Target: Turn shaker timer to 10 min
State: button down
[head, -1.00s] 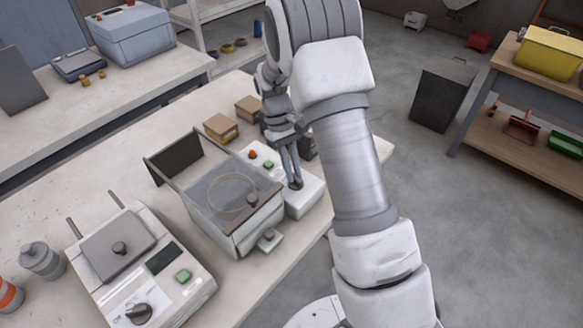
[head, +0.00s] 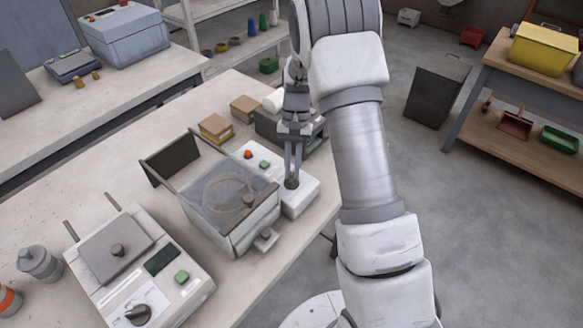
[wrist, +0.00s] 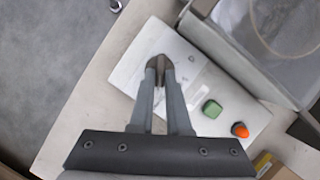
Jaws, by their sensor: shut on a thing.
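The shaker is a box with a clear lid (head: 215,190), and a round ring shows under the lid. Its white control panel (head: 303,196) carries a dark timer knob (head: 291,184), a green button (head: 264,164) and an orange-red button (head: 248,154). My gripper (head: 292,178) points down at the panel with its fingers shut on the knob. In the wrist view the fingertips (wrist: 159,66) pinch the knob and mostly hide it, so its pointer and setting cannot be read. Grey marks show on the white panel beside the fingers.
A second device (head: 140,262) with a grey lid, green button and dark knob stands at the left front. Small cardboard boxes (head: 216,128) and a dark grey item (head: 275,125) lie behind the panel. The bench's right edge is close, with open floor beyond.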

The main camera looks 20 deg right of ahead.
dwell(0.4)
jog(key=c, duration=0.9)
grip_release()
jog(key=v, duration=1.7)
jog(key=shift+d+r+p, duration=0.15)
jog(key=shift+r+p, duration=0.05)
jog(key=shift+p, duration=0.15)
jog(key=shift+r, duration=0.1)
